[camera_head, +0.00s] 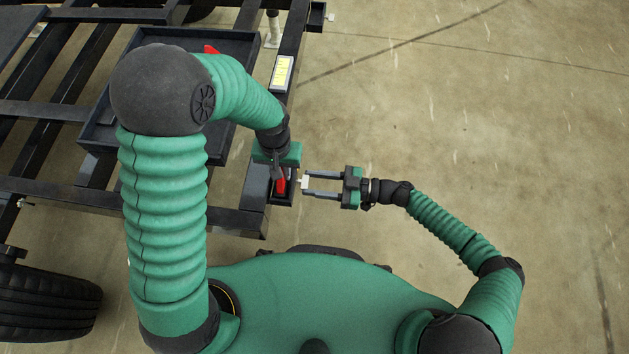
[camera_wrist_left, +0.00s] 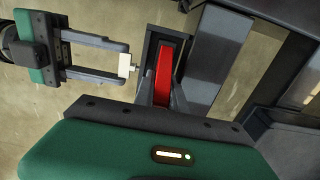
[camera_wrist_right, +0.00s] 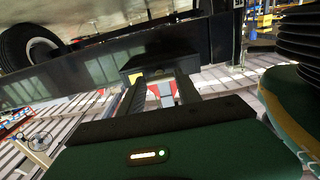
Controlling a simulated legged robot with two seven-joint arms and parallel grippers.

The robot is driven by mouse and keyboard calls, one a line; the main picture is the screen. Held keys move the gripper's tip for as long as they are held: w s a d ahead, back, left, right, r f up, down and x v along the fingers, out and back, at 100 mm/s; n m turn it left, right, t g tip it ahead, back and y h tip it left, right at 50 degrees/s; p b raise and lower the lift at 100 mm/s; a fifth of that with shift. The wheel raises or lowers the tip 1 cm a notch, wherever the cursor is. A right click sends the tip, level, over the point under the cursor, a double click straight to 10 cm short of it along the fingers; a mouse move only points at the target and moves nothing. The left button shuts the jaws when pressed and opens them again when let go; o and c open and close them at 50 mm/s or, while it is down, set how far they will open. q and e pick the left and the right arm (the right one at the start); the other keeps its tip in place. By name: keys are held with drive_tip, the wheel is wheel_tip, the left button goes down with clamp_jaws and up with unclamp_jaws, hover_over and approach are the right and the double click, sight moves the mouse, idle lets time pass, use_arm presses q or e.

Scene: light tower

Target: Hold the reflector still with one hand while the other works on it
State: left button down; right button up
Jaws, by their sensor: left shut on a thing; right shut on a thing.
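The red reflector (camera_head: 281,186) sits in a dark bracket at the corner of the trailer frame. It also shows as a long red strip in the left wrist view (camera_wrist_left: 164,72). My left gripper (camera_head: 278,177) reaches down from above and is shut on the reflector, one finger on each side. My right gripper (camera_head: 305,183) comes in level from the right, shut on a small white piece (camera_wrist_left: 124,64). The white piece is close beside the bracket; whether it touches is unclear. In the right wrist view, my right gripper (camera_wrist_right: 161,80) points at the dark frame.
The dark trailer frame (camera_head: 236,215) fills the left, with a tray (camera_head: 100,133) partly behind my left arm. A yellow label (camera_head: 282,72) lies on the side rail. Another red part (camera_head: 210,49) shows beside my left arm. A tire (camera_head: 45,305) stands lower left. The concrete floor (camera_head: 480,110) right is clear.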

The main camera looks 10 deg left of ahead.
drive_tip(key=shift+w, duration=0.1)
clamp_jaws()
drive_tip(key=shift+m, duration=0.4)
